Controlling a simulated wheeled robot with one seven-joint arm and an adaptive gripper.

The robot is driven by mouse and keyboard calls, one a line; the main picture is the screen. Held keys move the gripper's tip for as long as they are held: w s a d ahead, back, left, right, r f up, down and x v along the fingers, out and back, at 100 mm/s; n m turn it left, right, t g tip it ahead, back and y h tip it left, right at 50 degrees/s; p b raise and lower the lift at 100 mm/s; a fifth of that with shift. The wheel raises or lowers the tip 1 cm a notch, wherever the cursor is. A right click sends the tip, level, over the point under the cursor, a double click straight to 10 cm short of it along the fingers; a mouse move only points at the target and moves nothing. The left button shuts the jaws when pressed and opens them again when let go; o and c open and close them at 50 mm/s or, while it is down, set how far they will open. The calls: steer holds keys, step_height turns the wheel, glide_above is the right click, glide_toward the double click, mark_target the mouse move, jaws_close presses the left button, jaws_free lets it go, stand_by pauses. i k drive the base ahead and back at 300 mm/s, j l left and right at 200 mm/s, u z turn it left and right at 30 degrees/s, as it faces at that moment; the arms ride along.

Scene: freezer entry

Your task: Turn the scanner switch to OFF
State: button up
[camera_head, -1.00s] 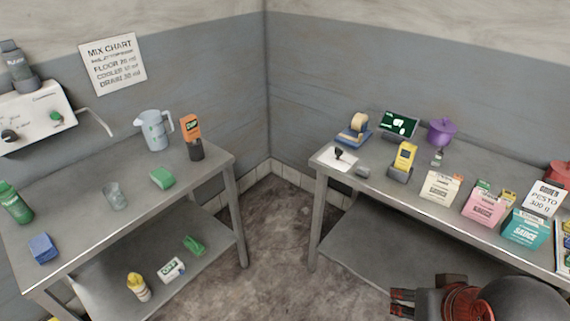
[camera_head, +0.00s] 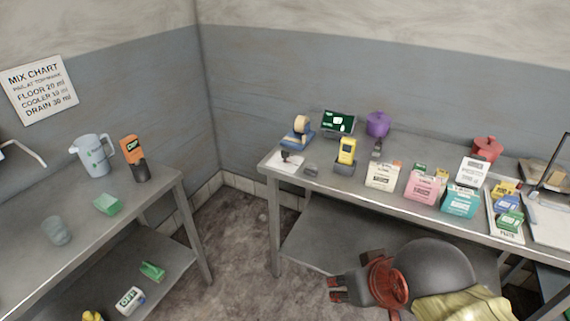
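A yellow handheld device (camera_head: 347,150), which looks like a scanner, stands upright in a dark cradle (camera_head: 344,168) on the right table. An orange device (camera_head: 130,147) stands in a dark holder (camera_head: 138,171) on the left table. No switch setting can be read on either at this size. My gripper (camera_head: 336,289) is low in front of the right table, below its top, with its fingers pointing left. It is apart from both devices, and nothing shows between its fingers. Its opening is too unclear to judge.
The right table (camera_head: 400,202) also holds a tape dispenser (camera_head: 299,132), a screen (camera_head: 338,123), a purple pot (camera_head: 378,124), several cartons and a red pot (camera_head: 487,148). The left table (camera_head: 115,226) holds a jug (camera_head: 92,154) and a green sponge (camera_head: 107,204). Floor shows between the tables.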

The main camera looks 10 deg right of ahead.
mark_target(285, 154)
steer(key=i+l+u, duration=0.3)
steer(key=i+l, duration=0.2)
steer(key=i, duration=0.3)
steer(key=i+l+u, duration=0.25)
steer(key=i+l, duration=0.45)
